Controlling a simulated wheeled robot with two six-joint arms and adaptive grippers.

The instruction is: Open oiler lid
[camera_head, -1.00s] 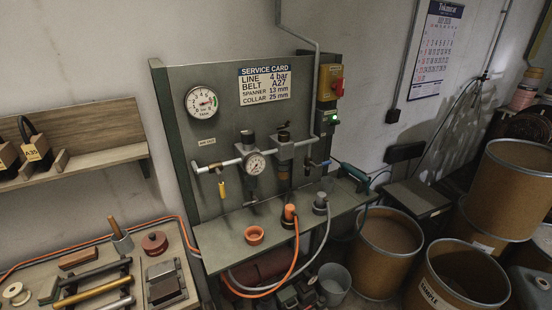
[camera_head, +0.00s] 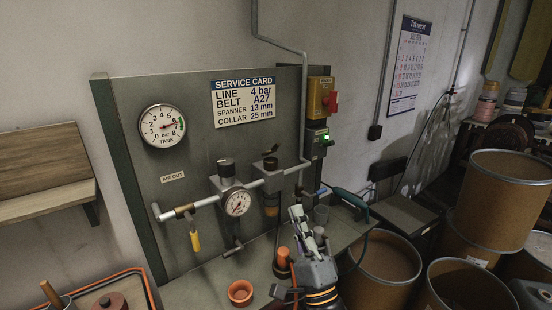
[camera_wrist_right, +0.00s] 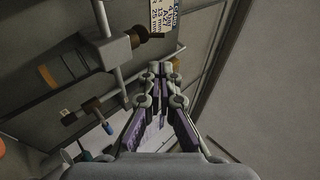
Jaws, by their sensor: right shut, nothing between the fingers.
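The oiler (camera_head: 272,182) sits on the pipe across the green panel, right of the regulator (camera_head: 227,186). It has a grey block, an amber bowl below and a dark lid (camera_head: 270,160) on top. A small dark piece shows above the lid; whether the lid is open I cannot tell. In the wrist view the oiler block (camera_wrist_right: 114,50) and its dark top (camera_wrist_right: 139,37) lie up and left of my fingers. My right gripper (camera_head: 297,212) is shut and empty, below and right of the oiler, apart from it. It also shows in the wrist view (camera_wrist_right: 160,70). My left gripper is not in view.
A shut-off valve with a blue handle (camera_wrist_right: 70,117) is left of my fingers in the wrist view. The gauge (camera_head: 237,203), yellow-handled valve (camera_head: 195,238) and switch box (camera_head: 319,98) line the panel. An orange cup (camera_head: 240,293) stands on the shelf. Brown drums (camera_head: 380,270) stand right.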

